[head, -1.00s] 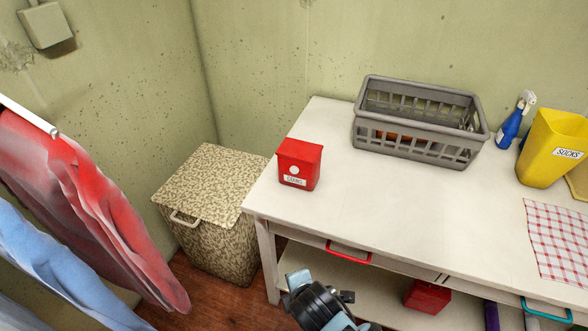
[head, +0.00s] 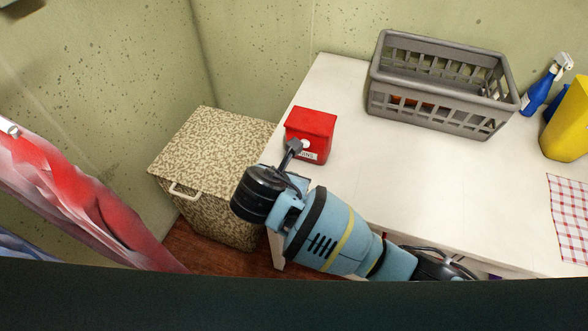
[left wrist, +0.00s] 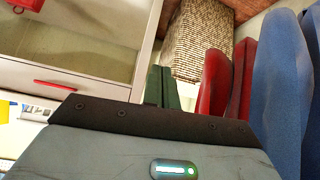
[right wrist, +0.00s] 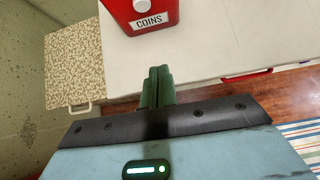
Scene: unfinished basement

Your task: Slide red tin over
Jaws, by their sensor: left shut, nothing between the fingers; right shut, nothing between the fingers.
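The red tin (head: 312,124), with a white knob and a label, stands upright near the left end of the white table (head: 440,190). In the right wrist view the red tin (right wrist: 152,8) shows the word COINS. My right gripper (head: 295,146) is shut and empty, its tips overlapping the tin's lower left front in the head view. In the right wrist view its fingers (right wrist: 157,72) point toward the tin, with a small gap in the picture; I cannot tell whether they touch. My left gripper (left wrist: 163,72) is shut and empty, seen only in its own wrist view.
A grey basket (head: 440,110) stands at the table's back. A blue spray bottle (head: 539,92), a yellow bin (head: 568,125) and a checked cloth (head: 570,220) are at the right. A patterned hamper (head: 212,150) stands left of the table; hanging clothes (head: 95,210) are further left. The table's middle is clear.

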